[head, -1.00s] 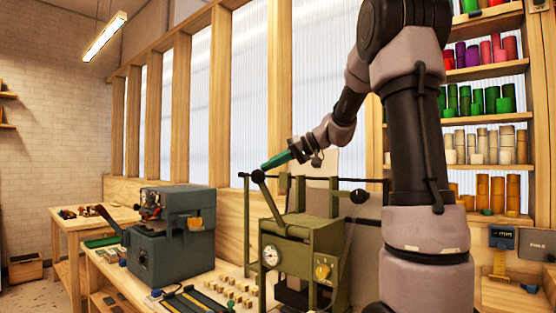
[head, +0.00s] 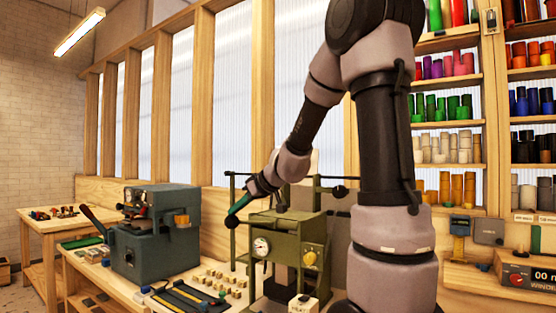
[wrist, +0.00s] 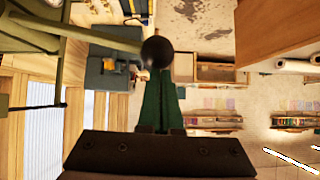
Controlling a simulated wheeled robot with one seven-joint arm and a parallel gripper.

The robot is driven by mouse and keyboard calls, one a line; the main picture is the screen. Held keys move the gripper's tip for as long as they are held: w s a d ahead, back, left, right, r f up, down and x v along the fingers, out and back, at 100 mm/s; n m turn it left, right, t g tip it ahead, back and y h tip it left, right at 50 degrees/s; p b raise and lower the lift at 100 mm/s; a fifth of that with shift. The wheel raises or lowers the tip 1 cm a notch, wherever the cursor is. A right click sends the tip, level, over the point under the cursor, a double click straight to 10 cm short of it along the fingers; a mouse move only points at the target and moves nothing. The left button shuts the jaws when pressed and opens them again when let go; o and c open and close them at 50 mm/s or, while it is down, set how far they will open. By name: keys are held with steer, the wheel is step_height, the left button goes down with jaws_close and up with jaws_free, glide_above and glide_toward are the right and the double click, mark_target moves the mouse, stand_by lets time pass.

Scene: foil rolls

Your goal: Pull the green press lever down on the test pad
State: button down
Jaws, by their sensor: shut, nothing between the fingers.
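The olive-green press (head: 287,240) stands on the bench, with a round dial and a yellow knob on its front. Its lever ends in a black ball (head: 232,222), low at the press's left side. My gripper (head: 238,209) has dark green fingers, shut with nothing between them, and their tips are at the ball from above. In the wrist view the lever (wrist: 85,35) reaches in from the upper left to the ball (wrist: 157,52), just beyond my fingertips (wrist: 160,78). I cannot tell whether they touch. I cannot make out the test pad.
A blue-grey machine (head: 155,245) with its own handle stands left of the press. Small pale blocks (head: 222,282) and dark strips lie on the bench between them. Shelves of coloured rolls (head: 440,108) stand at the right. A frame post (head: 232,190) rises beside the press.

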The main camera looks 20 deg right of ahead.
steer(key=shift+s+a+f, duration=0.2)
steer(key=shift+s+f, duration=0.05)
steer(key=shift+f, duration=0.4)
stand_by(0.4)
steer(key=s+d+r, duration=0.4)
steer(key=s+r, duration=0.3)
steer(key=r, duration=0.4)
steer(key=shift+d, duration=0.3)
steer(key=shift+s, duration=0.1)
stand_by(0.9)
